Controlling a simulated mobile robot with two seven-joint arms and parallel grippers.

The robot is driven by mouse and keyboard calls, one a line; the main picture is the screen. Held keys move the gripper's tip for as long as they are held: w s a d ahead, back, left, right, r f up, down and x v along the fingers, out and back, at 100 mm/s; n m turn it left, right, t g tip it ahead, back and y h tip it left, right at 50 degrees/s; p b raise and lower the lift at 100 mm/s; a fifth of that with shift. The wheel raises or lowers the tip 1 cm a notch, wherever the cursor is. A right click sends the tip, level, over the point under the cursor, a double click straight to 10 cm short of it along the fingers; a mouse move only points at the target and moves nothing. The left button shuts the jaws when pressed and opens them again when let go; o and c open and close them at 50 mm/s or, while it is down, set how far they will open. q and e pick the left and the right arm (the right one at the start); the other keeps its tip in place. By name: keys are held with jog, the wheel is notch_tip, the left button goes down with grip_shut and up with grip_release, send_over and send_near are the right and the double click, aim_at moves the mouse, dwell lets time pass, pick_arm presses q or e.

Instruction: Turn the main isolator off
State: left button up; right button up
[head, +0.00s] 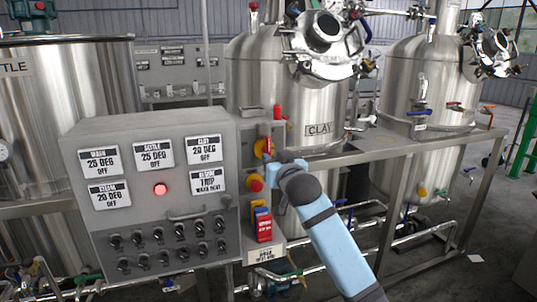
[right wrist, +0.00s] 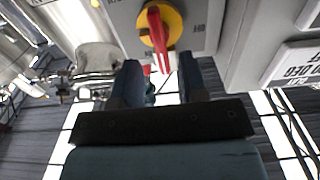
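The main isolator is a red rotary handle on a yellow disc (head: 258,149), on a grey panel to the right of the control box. In the right wrist view its red handle (right wrist: 157,35) points toward my gripper, and its tip lies between the fingertips. My right gripper (head: 273,161) is just in front of the isolator and partly covers it. In the right wrist view its two fingers (right wrist: 160,73) stand apart, with gaps on both sides of the handle. I cannot see it gripping the handle. My left gripper is not in view.
The grey control box (head: 160,247) with labels, a lit red lamp (head: 160,189) and several toggles stands at left. Steel tanks (head: 300,95), a frame rail (head: 430,139) and pipes lie behind and right.

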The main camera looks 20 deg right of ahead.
aim_at(266, 149)
jog(key=shift+w+a, duration=0.15)
jog(key=shift+w, duration=2.65)
jog(key=c, duration=0.7)
